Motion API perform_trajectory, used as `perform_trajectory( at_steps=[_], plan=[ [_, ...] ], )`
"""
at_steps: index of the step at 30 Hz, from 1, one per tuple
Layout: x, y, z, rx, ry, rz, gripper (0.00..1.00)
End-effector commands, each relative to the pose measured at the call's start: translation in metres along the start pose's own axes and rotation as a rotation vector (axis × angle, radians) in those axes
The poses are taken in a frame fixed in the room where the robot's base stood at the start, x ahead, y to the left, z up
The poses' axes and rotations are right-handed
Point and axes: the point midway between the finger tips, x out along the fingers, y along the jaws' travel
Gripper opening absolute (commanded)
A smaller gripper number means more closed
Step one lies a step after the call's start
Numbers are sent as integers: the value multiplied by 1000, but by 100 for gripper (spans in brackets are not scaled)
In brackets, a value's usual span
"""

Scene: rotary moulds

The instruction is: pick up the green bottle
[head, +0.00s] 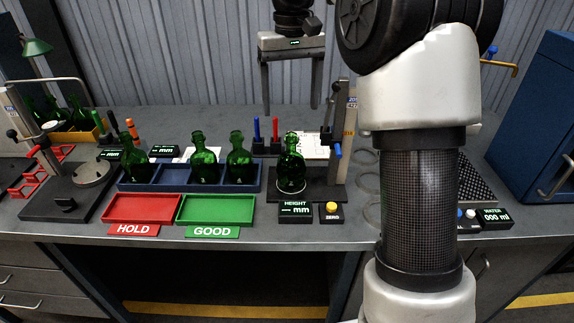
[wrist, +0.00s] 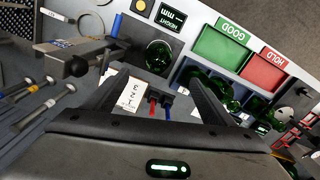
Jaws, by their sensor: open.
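Several green bottles are in view, so I cannot tell which one the task means. One green bottle (head: 291,166) stands upright on the height gauge, and it shows from above in the wrist view (wrist: 158,56). Three more stand in the blue rack (head: 190,186): a left one (head: 134,157), a middle one (head: 203,160) and a right one (head: 239,160). My gripper (head: 290,110) is open and empty, fingers pointing down, above and behind the gauge bottle. In the wrist view its fingers (wrist: 156,82) are apart with nothing between them.
The red HOLD tray (head: 141,208) and green GOOD tray (head: 216,209) lie in front of the rack. The gauge post (head: 339,130) rises right of its bottle. Blue and red pens (head: 275,130) stand behind. More bottles sit in a crate (head: 78,137) at left.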

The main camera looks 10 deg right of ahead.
Motion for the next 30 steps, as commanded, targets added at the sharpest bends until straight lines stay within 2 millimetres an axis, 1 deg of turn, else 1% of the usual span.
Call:
perform_trajectory(
  at_steps=[9, 12, 15, 18, 25, 30],
  plan=[
    [67, 0, 1, -1, -5, 0, 78],
    [87, 0, 0, 0, -3, 0, 78],
    [104, 1, 0, 0, -2, 1, 78],
    [114, 1, 0, 1, -1, 1, 78],
    [126, 1, -1, 1, -1, 0, 78],
    [150, 4, -4, 0, -3, -1, 78]
  ],
)
